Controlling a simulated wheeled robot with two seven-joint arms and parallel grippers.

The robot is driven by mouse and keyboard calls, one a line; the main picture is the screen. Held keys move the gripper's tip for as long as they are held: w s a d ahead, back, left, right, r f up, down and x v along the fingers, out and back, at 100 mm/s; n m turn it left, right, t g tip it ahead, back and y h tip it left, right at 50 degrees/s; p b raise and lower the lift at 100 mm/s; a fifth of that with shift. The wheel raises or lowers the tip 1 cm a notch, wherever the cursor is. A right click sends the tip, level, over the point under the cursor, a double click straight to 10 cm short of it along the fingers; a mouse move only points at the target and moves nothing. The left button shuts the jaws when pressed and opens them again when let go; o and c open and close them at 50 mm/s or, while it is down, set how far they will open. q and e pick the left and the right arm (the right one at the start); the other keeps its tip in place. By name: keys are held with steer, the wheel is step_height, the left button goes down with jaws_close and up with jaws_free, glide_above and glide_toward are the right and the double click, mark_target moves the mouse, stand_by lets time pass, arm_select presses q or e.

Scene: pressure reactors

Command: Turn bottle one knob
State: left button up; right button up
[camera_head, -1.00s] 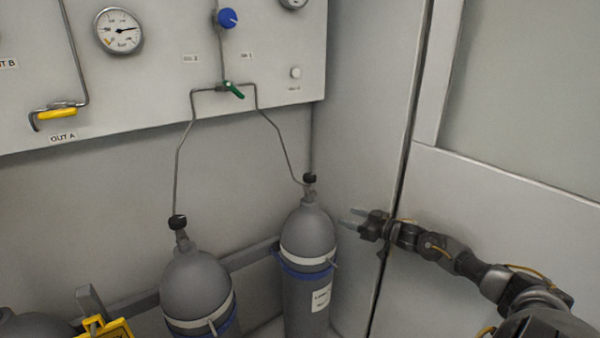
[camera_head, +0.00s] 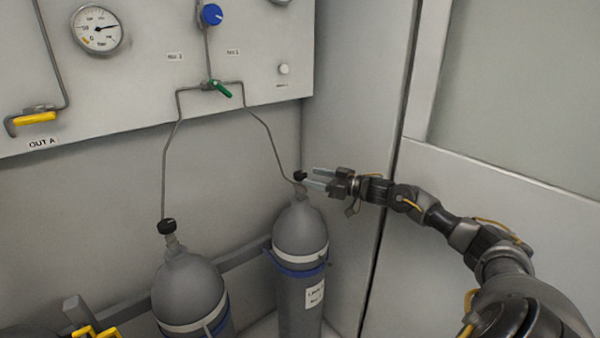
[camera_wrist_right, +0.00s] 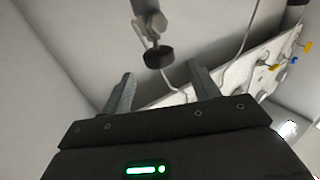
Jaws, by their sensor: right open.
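Two grey gas bottles stand against the wall in the head view. The right bottle (camera_head: 300,240) has a white label and a black knob (camera_head: 299,175) on its valve. The left bottle (camera_head: 190,290) has its own black knob (camera_head: 167,226). I cannot read which one is bottle one. My right gripper (camera_head: 318,177) is open and empty, its fingertips just right of the right bottle's knob. In the right wrist view a black knob (camera_wrist_right: 158,57) on a metal valve lies ahead of the open fingers, roughly between them and apart from them.
A wall panel (camera_head: 130,90) with a gauge, a blue knob (camera_head: 212,15), a green-handled valve (camera_head: 221,88) and a yellow handle (camera_head: 35,118) is above the bottles. Thin pipes run down to the bottles. A rail and blue straps surround them. A cabinet wall is at right.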

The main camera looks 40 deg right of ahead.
mark_target(300, 173)
steer(key=p+x, duration=0.1)
steer(key=x, duration=0.3)
steer(key=shift+r, duration=0.15)
steer(key=shift+x, duration=0.85)
